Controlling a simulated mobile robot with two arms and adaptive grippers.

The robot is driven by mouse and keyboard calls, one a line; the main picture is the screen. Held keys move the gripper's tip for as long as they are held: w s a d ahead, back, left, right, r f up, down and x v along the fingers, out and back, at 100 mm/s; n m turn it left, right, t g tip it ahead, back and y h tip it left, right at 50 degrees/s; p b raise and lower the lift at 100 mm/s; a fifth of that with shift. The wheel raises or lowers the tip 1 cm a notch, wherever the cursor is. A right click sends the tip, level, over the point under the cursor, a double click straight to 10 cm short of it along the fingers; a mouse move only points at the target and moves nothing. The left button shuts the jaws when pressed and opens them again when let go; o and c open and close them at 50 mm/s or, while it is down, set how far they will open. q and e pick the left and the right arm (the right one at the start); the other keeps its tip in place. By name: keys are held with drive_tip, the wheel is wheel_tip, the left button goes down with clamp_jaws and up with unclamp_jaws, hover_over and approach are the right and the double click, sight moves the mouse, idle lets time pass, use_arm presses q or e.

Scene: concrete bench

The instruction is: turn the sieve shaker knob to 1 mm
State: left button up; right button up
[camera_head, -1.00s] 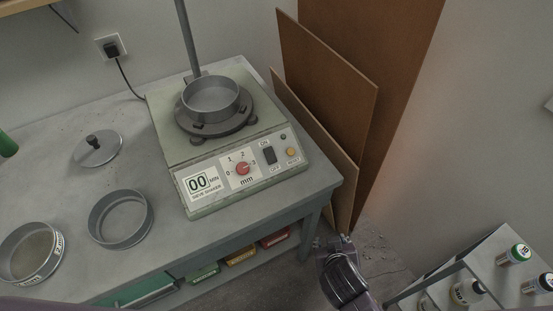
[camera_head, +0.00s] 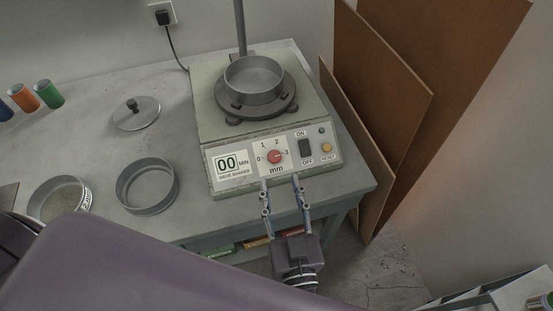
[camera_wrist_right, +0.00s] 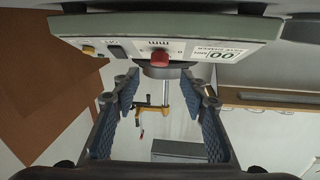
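The sieve shaker (camera_head: 215,135) stands on the bench with a metal sieve pan on top. Its red knob (camera_head: 274,156) is on the sloped front panel, among the marks 0, 1, 2 and 3 over "mm". I cannot tell surely which mark the knob points to. My right gripper (camera_head: 281,184) is open and empty, with its fingertips just below and in front of the knob, not touching it. In the right wrist view the knob (camera_wrist_right: 159,57) shows beyond and between the spread fingers (camera_wrist_right: 160,78). My left gripper is out of view.
On the panel are a 00 MIN display (camera_head: 228,164), an ON/OFF switch (camera_head: 306,148) and a yellow reset button (camera_head: 327,148). A lid (camera_head: 136,114) and an empty sieve ring (camera_head: 147,186) lie to the left. Brown boards (camera_head: 385,90) lean at the right.

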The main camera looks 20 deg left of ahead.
sight(275, 158)
drive_tip(key=p+x, duration=0.2)
drive_tip(key=x, duration=0.4)
drive_tip(key=shift+r, duration=0.15)
drive_tip(key=shift+p+x, duration=0.3)
drive_tip(key=shift+x, duration=0.5)
